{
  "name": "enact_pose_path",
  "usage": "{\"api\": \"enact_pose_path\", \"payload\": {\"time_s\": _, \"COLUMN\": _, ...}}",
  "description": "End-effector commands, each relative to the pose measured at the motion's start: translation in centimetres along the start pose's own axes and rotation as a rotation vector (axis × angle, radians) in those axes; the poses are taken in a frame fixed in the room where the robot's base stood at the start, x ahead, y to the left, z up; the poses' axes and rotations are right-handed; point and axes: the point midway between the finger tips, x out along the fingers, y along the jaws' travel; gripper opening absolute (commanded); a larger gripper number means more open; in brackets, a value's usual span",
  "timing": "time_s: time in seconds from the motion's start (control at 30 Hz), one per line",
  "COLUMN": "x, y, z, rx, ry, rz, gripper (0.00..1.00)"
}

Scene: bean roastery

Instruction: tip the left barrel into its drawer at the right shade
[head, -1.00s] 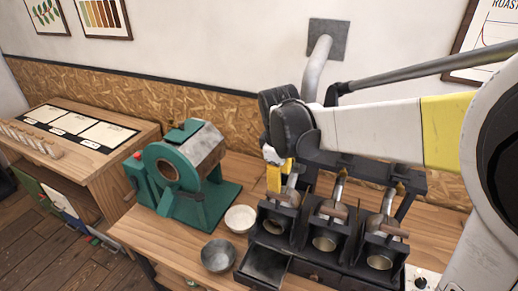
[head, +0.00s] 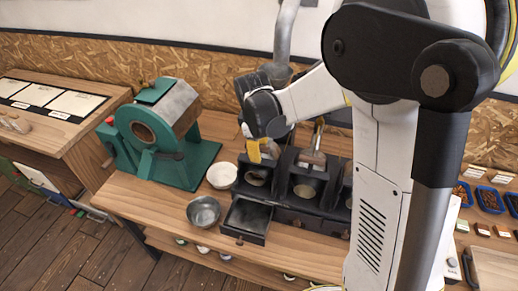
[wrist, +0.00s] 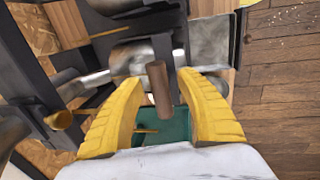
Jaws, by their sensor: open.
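My gripper (head: 254,151) is open over the left barrel's bay in the black rack (head: 283,213). In the wrist view its yellow fingers (wrist: 161,112) stand on either side of a brown wooden handle (wrist: 158,88), with gaps visible at both sides. The metal left barrel (wrist: 132,54) lies just beyond the handle; in the head view my gripper hides most of it. Its drawer (head: 243,217) below is pulled out and looks empty. The middle barrel (head: 319,139) stands in the bay to the right. The beans' shade cannot be made out.
A green roaster (head: 170,135) stands to the left on the bench. A white bowl (head: 222,176) and a grey metal bowl (head: 203,211) sit between it and the drawer. Blue trays (head: 490,199) lie at the right. My arm hides the right part of the rack.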

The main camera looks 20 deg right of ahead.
Motion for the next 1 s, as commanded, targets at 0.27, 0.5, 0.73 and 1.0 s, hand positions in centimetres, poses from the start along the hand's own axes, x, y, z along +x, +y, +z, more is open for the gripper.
{"api": "enact_pose_path", "payload": {"time_s": 0.27, "x": -0.1, "y": 0.0, "z": 0.0, "rx": 0.000, "ry": 0.000, "rz": 0.000, "gripper": 0.00}}
{"api": "enact_pose_path", "payload": {"time_s": 0.5, "x": -0.1, "y": -0.1, "z": 0.0, "rx": 0.000, "ry": 0.000, "rz": 0.005, "gripper": 0.00}}
{"api": "enact_pose_path", "payload": {"time_s": 0.73, "x": -0.3, "y": -1.5, "z": 0.0, "rx": -0.002, "ry": 0.002, "rz": 0.068, "gripper": 0.00}}
{"api": "enact_pose_path", "payload": {"time_s": 1.0, "x": -0.5, "y": -5.4, "z": -0.1, "rx": -0.007, "ry": 0.003, "rz": 0.262, "gripper": 0.00}}
